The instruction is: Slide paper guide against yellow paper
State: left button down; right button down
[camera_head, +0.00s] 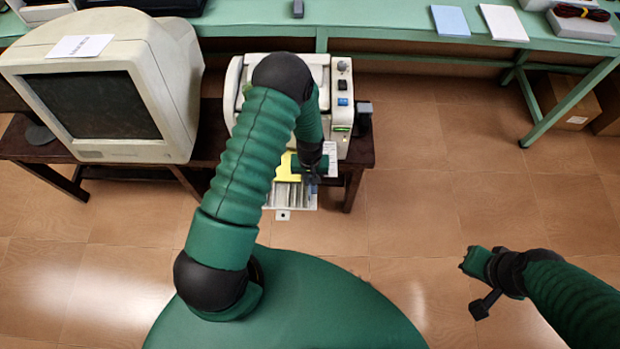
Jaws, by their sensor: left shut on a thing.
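The yellow paper (287,168) lies in the pale feed tray (282,197) at the front of the printer-like machine (342,105), partly behind my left arm. My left gripper (311,176) is at the right edge of the yellow paper, over the tray. It is shut on the paper guide, which is mostly hidden by the gripper. I cannot tell whether the guide touches the paper. My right gripper (476,264) is out over the floor at the lower right, away from the machine; its jaws are too unclear to read.
An old monitor (100,95) stands left of the machine on a low dark wooden table (360,152). A green bench (385,35) runs along the back, with blue and white paper stacks (503,22).

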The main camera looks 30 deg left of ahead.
pick_arm(q)
jog(key=shift+a, duration=0.2)
dwell(0.5)
jog(key=s+a, duration=0.2)
jog(key=a, duration=0.1)
jog(key=s+a+p, duration=0.1)
jog(key=a, duration=0.1)
jog(key=shift+s, duration=0.15)
jog(key=shift+s+a, duration=0.1)
jog(key=shift+a, duration=0.15)
jog(key=shift+d, duration=0.1)
jog(key=c, duration=1.6)
grip_release()
jog(key=shift+o, duration=0.2)
